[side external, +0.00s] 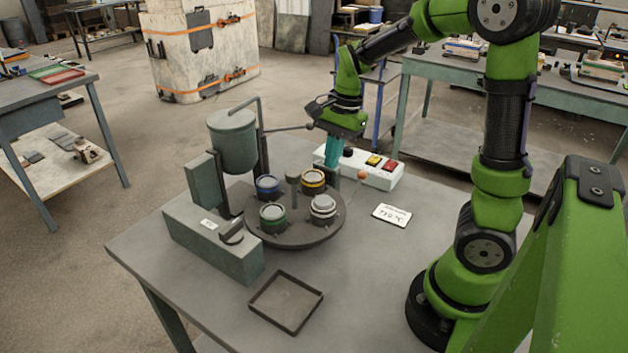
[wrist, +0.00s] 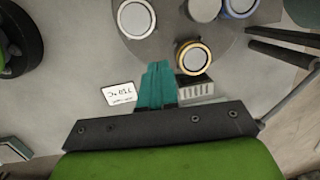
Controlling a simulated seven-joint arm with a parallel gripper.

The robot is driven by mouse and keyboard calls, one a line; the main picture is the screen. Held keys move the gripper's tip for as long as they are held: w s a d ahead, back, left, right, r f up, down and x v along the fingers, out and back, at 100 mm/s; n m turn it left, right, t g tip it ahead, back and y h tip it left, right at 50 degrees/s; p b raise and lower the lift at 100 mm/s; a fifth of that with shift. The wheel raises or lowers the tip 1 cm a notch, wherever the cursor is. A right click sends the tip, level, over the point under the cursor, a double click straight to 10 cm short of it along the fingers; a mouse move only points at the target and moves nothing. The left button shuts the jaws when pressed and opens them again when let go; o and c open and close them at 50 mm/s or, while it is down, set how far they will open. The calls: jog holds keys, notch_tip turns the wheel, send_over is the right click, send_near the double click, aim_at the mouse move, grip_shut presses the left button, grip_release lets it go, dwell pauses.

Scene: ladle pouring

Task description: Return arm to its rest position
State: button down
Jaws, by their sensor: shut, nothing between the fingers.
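My gripper (side external: 332,155) has teal fingers pointing down over the far side of the table, near the round turntable (side external: 285,235). In the wrist view my gripper (wrist: 158,66) shows its fingers pressed together with nothing between them. The green arm is bent, with its base at the right of the table. Several ringed cups stand on the turntable: a blue one (side external: 267,186), a yellow one (side external: 313,181), a green one (side external: 272,217) and a white one (side external: 323,208). The yellow-ringed cup in the wrist view (wrist: 193,58) is close beside the fingers.
A white control box (side external: 385,177) with yellow and red buttons stands just behind the fingers. A grey-green pot (side external: 232,140) hangs on a stand at left. A white label card (side external: 391,215) and an empty shallow tray (side external: 286,302) lie on the table.

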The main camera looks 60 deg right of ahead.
jog(key=s+a+r+n+t, duration=0.3)
jog(key=s+a+r+n, duration=0.1)
jog(key=a+n, duration=0.3)
jog(key=s+a+r+n+t, duration=0.3)
jog(key=s+a+r+n, duration=0.15)
jog(key=a+n, duration=0.2)
jog(key=w+d+f+m+g+h, duration=0.1)
jog(key=d+f+m+g+h, duration=0.15)
jog(key=d+m, duration=0.95)
jog(key=d+f+m+g+h, duration=0.1)
jog(key=d+f+m+g, duration=0.25)
jog(key=d+m, duration=0.85)
jog(key=w+f+m+t, duration=0.1)
jog(key=w+f+m, duration=0.3)
jog(key=f, duration=0.7)
jog(key=shift+d+f, duration=0.15)
jog(key=shift+f, duration=0.1)
